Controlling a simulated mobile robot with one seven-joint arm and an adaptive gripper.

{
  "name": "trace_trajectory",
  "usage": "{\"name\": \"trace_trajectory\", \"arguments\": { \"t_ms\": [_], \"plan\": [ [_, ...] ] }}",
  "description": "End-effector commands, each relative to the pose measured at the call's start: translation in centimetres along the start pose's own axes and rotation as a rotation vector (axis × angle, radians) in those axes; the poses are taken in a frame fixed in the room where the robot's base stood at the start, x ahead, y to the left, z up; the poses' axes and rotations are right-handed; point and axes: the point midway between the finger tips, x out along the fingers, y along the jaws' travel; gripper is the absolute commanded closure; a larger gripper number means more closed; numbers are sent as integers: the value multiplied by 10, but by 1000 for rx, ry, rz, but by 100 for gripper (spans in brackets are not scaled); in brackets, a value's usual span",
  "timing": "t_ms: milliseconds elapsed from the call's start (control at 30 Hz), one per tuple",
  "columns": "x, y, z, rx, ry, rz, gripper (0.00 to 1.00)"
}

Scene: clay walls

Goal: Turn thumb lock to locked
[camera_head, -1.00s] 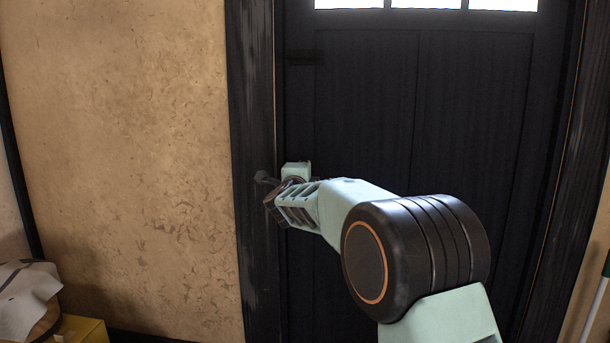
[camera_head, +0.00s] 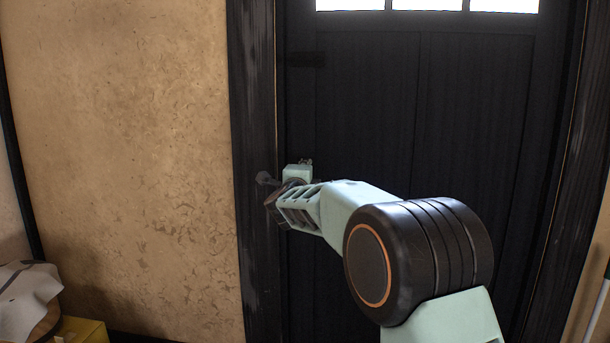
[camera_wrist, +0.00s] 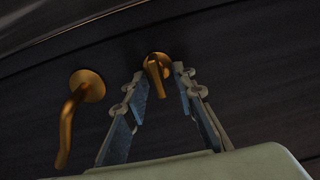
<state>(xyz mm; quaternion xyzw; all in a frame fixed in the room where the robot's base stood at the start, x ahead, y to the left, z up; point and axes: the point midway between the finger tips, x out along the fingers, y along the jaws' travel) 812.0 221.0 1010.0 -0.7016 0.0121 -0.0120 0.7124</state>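The thumb lock (camera_wrist: 156,67) is a small brass turn piece on a round plate on the black door (camera_head: 420,120). In the wrist view it sits just beyond and between the fingertips of my gripper (camera_wrist: 160,82). The two fingers stand apart on either side of it, and I see no clear contact. A brass door handle (camera_wrist: 70,117) on a round plate is to the left of the lock in the wrist view. In the head view my gripper (camera_head: 270,190) is at the door's left edge, and my arm hides the lock and handle.
A black door frame (camera_head: 255,120) and a tan clay wall (camera_head: 120,150) are left of the door. A yellow box (camera_head: 82,330) and a grey-white item (camera_head: 28,300) stand at the lower left. Bright window panes (camera_head: 425,4) are at the top of the door.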

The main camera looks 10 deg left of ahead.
Motion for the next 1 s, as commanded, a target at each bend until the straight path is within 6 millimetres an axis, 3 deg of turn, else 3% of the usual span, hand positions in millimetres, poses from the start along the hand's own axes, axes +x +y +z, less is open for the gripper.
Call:
{"name": "trace_trajectory", "arguments": {
  "t_ms": [267,700,1000],
  "plan": [
    [-26,-1,0,0,-2,0,75],
    [-101,-1,1,1,-2,-1,75],
    [-120,0,0,1,0,-1,75]
  ]
}}
